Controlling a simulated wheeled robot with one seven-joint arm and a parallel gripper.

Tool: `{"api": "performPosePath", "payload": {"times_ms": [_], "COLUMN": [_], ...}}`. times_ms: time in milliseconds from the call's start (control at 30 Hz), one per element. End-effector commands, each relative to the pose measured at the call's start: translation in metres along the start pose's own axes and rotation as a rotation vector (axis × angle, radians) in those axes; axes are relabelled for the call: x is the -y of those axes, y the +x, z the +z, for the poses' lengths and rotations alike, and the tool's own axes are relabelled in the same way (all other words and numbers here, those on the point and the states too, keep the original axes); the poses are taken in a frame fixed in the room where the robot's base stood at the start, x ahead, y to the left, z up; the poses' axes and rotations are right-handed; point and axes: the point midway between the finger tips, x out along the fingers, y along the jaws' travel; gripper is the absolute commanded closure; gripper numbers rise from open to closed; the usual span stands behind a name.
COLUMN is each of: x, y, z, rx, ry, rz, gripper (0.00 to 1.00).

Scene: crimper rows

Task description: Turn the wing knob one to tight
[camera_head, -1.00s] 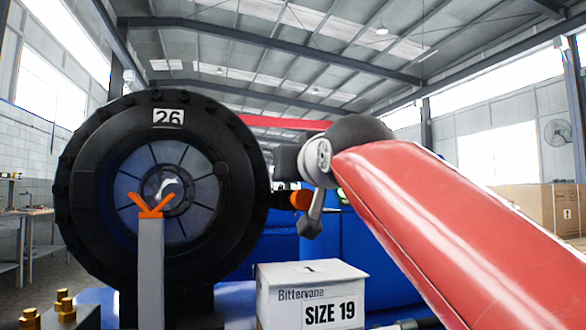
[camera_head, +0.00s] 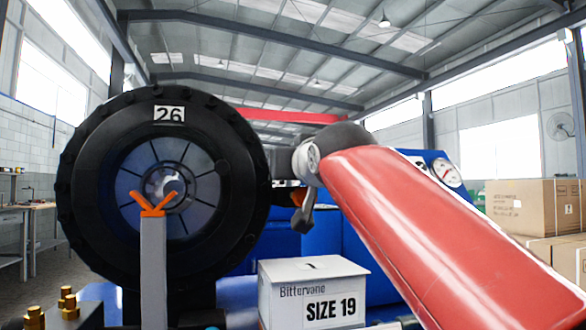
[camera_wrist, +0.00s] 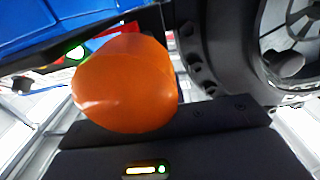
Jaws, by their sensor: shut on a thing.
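An orange rounded knob (camera_wrist: 125,85), which I take to be wing knob one, fills the middle of the wrist view. In the head view only a small orange part of it (camera_head: 298,196) shows beside the right edge of the big black crimper head (camera_head: 85,190). My gripper (camera_head: 300,205) is shut on the knob there. Its fingertips are largely hidden by the knob and my wrist, and the knob's wings cannot be made out. The crimper head, labelled 26, also shows at the right of the wrist view (camera_wrist: 225,60).
A grey post with an orange V-shaped rest (camera_head: 153,205) stands before the crimper head. A white Bittervane SIZE 19 box (camera_head: 312,292) stands below my gripper. A gauge (camera_head: 446,172) on a blue panel is behind my arm. Brass fittings (camera_head: 66,300) sit lower left.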

Motion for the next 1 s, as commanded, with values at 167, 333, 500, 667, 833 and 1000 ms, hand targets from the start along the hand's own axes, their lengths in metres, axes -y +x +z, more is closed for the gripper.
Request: {"api": "performPosePath", "payload": {"times_ms": [167, 333, 500, 667, 833, 1000], "x": [0.001, 0.002, 0.004, 0.007, 0.010, 0.013], "y": [0.000, 0.000, 0.000, 0.001, 0.002, 0.004], "z": [0.001, 0.001, 0.002, 0.002, 0.001, 0.000], "rx": [0.001, 0.001, 0.000, 0.000, 0.001, 0.002], "ry": [-0.001, -0.002, -0.003, -0.001, 0.002, 0.001], "rz": [0.012, 0.054, 0.129, 0.221, 0.328, 0.445], "gripper": [1.00, 1.00, 1.00, 1.00, 1.00, 1.00]}}
